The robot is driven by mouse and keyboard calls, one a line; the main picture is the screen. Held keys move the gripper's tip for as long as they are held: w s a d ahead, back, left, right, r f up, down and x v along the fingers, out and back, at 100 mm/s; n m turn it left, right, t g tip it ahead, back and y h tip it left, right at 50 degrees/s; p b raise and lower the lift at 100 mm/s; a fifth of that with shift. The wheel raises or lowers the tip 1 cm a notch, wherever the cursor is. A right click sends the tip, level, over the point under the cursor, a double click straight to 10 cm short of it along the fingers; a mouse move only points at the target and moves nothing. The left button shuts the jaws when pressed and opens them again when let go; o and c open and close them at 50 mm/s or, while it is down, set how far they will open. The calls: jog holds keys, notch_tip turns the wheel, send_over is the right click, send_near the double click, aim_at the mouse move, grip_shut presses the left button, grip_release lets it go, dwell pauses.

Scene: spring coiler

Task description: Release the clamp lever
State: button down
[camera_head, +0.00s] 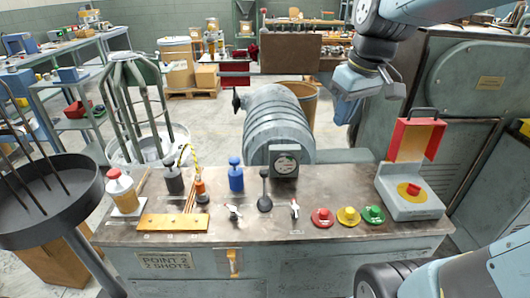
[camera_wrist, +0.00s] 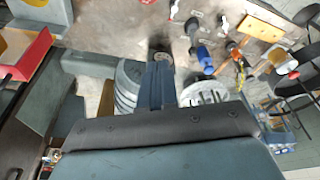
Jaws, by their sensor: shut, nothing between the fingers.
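The bench (camera_head: 330,185) carries several controls, and no label marks one as the clamp lever. My gripper (camera_head: 347,108) hangs above and behind the bench, right of the grey coil drum (camera_head: 278,120), away from all the levers. Its fingers (camera_wrist: 158,88) are shut and empty.
Red (camera_head: 322,217), yellow (camera_head: 348,216) and green (camera_head: 374,214) buttons line the bench's front right. A box with a raised red-and-yellow cover (camera_head: 415,140) stands at the right end.

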jog(key=w+a+f+n+g+y, duration=0.1)
jog(key=w+a+f+n+g, duration=0.1)
jog(key=w, duration=0.5)
jog(key=w+a+f+n+g+y, duration=0.2)
jog(key=w+a+f+n, duration=0.2)
jog(key=f, duration=0.5)
jog(key=w+a+f+n+g+y, duration=0.2)
jog(key=w+f+n, duration=0.3)
jog(key=w, duration=0.4)
jog(key=shift+w+a+f+n+g, duration=0.45)
jog(key=shift+a+g, duration=0.15)
jog(key=shift+a, duration=0.1)
send_near(264, 183)
notch_tip(264, 183, down, 3)
jog(key=w+a, duration=0.2)
jog(key=a, duration=0.1)
jog(key=shift+s+f, duration=0.1)
jog(key=shift+f, duration=0.1)
